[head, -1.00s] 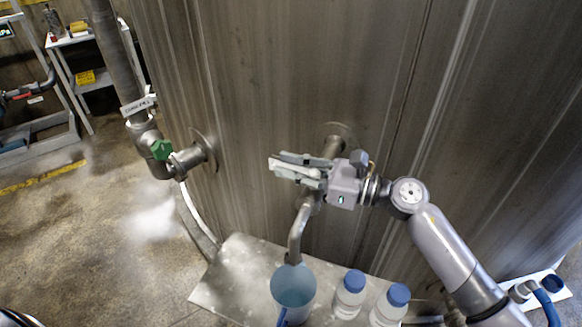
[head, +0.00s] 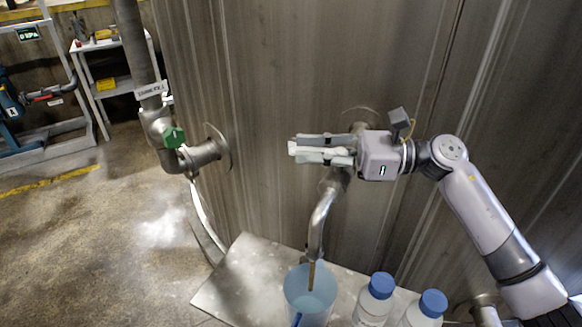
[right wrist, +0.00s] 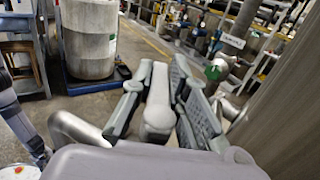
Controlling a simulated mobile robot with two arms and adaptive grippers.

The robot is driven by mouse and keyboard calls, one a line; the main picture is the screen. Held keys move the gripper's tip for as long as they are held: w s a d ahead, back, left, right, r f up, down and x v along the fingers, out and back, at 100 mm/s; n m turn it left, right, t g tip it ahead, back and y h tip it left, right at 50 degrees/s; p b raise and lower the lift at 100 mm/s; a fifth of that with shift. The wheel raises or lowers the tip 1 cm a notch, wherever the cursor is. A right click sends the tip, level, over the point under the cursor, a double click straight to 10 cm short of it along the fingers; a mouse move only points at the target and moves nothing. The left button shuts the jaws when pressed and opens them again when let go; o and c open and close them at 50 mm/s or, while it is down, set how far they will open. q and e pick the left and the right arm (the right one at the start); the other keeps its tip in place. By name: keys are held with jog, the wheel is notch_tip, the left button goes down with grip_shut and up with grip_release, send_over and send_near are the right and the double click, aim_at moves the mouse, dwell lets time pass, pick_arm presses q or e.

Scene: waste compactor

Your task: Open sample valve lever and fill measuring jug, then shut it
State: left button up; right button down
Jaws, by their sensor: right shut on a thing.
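My right gripper (head: 297,149) comes in from the right at the tank wall, with its fingers pointing left. It is shut on the pale valve lever (right wrist: 157,105), which lies between the two fingers in the right wrist view. The valve body is mostly hidden behind the gripper. The curved metal spout (head: 322,215) hangs below it. A thin brown stream (head: 311,276) runs from the spout into the translucent blue measuring jug (head: 298,298), which stands upright beneath. The liquid level inside cannot be made out. My left gripper is not in view.
The jug stands on a metal shelf (head: 240,278), with two blue-capped bottles (head: 374,302) (head: 425,310) to its right. A pipe with a green-handled valve (head: 174,137) is on the left. The tank wall (head: 290,70) is close behind.

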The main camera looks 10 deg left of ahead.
jog(key=shift+s+f+g, duration=0.1)
jog(key=shift+g, duration=0.2)
jog(key=c, duration=1.6)
grip_release()
jog(key=shift+o, duration=0.2)
jog(key=shift+d, duration=0.1)
jog(key=w+d, duration=0.1)
jog(key=d, duration=1)
jog(key=shift+w+d, duration=0.4)
